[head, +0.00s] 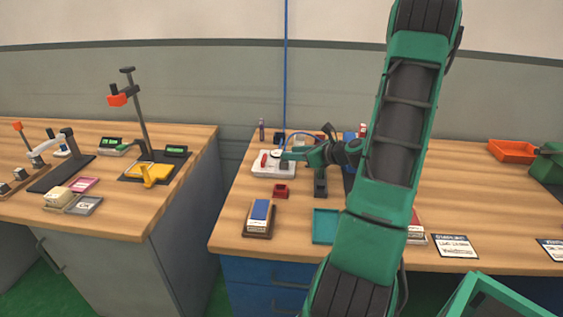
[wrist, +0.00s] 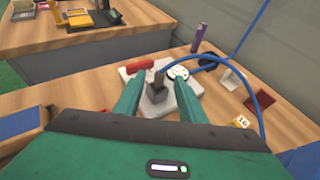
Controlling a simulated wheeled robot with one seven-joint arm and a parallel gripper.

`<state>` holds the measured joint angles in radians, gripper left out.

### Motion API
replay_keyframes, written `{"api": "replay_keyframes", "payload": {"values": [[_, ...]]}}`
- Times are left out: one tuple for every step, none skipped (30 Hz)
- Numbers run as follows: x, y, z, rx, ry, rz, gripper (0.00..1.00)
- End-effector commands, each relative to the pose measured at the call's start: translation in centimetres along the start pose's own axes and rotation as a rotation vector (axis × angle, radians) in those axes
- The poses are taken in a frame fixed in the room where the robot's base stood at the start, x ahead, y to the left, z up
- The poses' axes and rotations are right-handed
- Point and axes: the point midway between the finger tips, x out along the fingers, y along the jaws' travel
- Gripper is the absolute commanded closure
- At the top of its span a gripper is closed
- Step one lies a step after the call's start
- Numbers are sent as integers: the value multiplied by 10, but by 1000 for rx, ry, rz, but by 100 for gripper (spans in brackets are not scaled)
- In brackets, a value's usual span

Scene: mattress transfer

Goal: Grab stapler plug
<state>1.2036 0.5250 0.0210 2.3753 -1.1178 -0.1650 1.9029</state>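A small dark grey block with a lighter upright part (wrist: 154,100), which looks like the stapler plug, stands on a white board (wrist: 194,88). The board also shows in the head view (head: 262,171), on the wooden table. My green gripper (wrist: 159,84) is open, with one finger on each side of the grey block and visible gaps. In the head view my gripper (head: 284,156) reaches left over the board's right part.
A red piece (wrist: 139,67) and a white round disc (wrist: 178,73) with a blue cable sit on the board. A purple bottle (wrist: 199,38) stands behind it. A small red box (head: 281,191) and a blue-topped block (head: 260,215) lie in front.

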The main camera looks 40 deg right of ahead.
Motion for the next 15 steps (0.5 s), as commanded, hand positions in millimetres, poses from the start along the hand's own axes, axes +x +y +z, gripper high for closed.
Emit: {"api": "replay_keyframes", "payload": {"values": [[8,1,0,0,0,3,63],[11,0,0,-1,0,3,63],[15,0,0,-1,0,2,63],[17,0,0,0,0,1,63],[19,0,0,0,0,1,63],[20,0,0,0,0,1,63],[21,0,0,0,0,0,63],[22,0,0,0,0,0,63],[22,0,0,0,0,0,63],[22,0,0,0,0,0,63],[22,0,0,0,0,0,63],[22,0,0,0,0,0,63],[22,0,0,0,0,0,63],[22,0,0,0,0,0,68],[21,0,0,0,0,0,78]]}}
